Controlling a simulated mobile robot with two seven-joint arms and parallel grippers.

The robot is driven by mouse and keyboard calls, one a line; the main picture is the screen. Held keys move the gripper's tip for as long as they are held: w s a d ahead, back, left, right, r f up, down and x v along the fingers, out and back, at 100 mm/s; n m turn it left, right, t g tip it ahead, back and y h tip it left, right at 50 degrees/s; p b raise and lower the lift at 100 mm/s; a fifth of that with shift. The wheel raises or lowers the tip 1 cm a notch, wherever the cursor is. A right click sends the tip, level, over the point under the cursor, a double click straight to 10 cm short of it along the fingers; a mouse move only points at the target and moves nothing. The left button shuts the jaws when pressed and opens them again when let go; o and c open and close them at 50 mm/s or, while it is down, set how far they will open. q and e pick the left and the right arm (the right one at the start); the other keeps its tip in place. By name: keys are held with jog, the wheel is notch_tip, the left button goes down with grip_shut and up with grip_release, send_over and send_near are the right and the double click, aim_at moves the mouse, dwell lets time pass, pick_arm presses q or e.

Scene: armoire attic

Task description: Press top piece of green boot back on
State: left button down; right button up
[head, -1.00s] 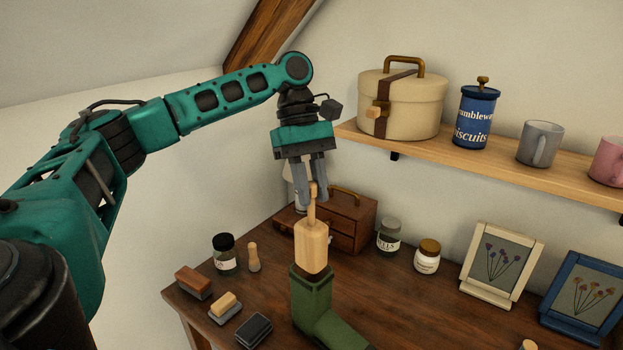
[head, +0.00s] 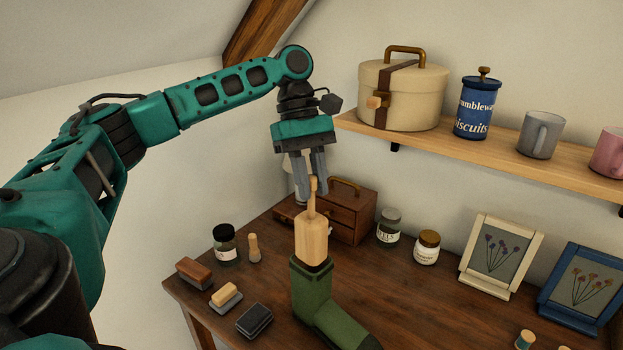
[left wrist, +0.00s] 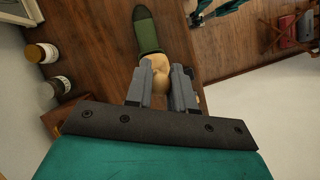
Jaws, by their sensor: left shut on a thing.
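The green boot (head: 333,322) stands on the dark wooden desk, its toe toward the lower right. A pale wooden top piece (head: 312,241) with a thin upright handle rises from the boot's shaft. The exact finger contact is hard to see.
Brushes (head: 225,297), a dark-lidded jar (head: 225,246) and a small wooden peg stand left of the boot. A small drawer chest (head: 352,218) is close behind. Jars and picture frames (head: 495,255) stand to the right. A shelf (head: 470,149) holds a box, a tin and mugs.

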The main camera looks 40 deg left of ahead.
aim_at(310, 208)
pick_arm(q)
jog(key=shift+f, duration=1)
dwell(0.4)
jog(key=shift+f, duration=2.15)
dwell(0.4)
jog(key=shift+f, duration=0.75)
